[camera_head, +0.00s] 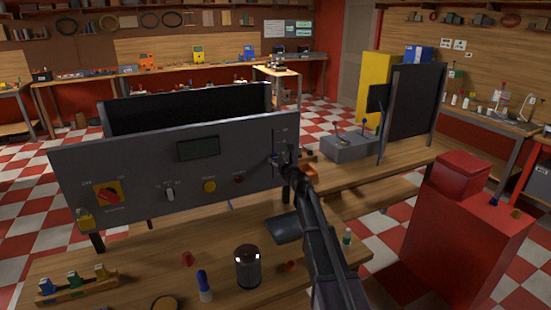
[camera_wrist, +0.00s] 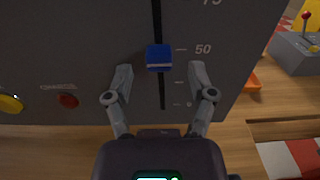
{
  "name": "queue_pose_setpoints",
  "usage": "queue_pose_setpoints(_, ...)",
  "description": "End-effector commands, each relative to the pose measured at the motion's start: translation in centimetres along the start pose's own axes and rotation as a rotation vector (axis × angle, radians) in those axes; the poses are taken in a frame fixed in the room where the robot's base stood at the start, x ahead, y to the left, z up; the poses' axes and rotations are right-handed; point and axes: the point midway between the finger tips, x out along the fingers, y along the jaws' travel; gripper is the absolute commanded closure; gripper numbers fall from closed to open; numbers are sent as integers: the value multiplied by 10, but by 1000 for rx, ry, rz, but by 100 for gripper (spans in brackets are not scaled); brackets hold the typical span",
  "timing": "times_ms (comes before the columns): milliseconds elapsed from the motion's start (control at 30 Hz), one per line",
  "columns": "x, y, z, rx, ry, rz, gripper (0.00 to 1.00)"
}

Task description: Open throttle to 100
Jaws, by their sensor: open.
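The throttle is a blue slider knob (camera_wrist: 158,57) on a vertical black slot in the grey control panel (camera_wrist: 80,50). In the wrist view it sits close to the 50 mark, its middle a little below that line. Part of a 75 shows above. My gripper (camera_wrist: 161,70) is open, with one finger on each side of the knob and the tips slightly lower in the picture. No contact shows, and the depth gap is unclear. In the head view my gripper (camera_head: 285,165) is at the right end of the panel (camera_head: 140,165) and partly hides the slider.
The panel also carries a red-and-yellow rotary switch (camera_head: 108,192), a display (camera_head: 198,148) and a yellow button (camera_head: 209,186). A grey joystick box (camera_head: 350,147) lies to the right.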

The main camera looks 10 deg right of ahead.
Motion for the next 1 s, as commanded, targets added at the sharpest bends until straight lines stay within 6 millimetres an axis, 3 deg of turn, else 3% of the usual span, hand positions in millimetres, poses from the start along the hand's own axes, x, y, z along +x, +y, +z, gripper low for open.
queue_pose_setpoints(200,21,0,0,0,0,1,29)
queue_pose_setpoints(633,24,0,0,0,0,1,29)
queue_pose_setpoints(867,24,0,0,0,0,1,97)
queue_pose_setpoints(1000,24,0,0,0,0,0,100)
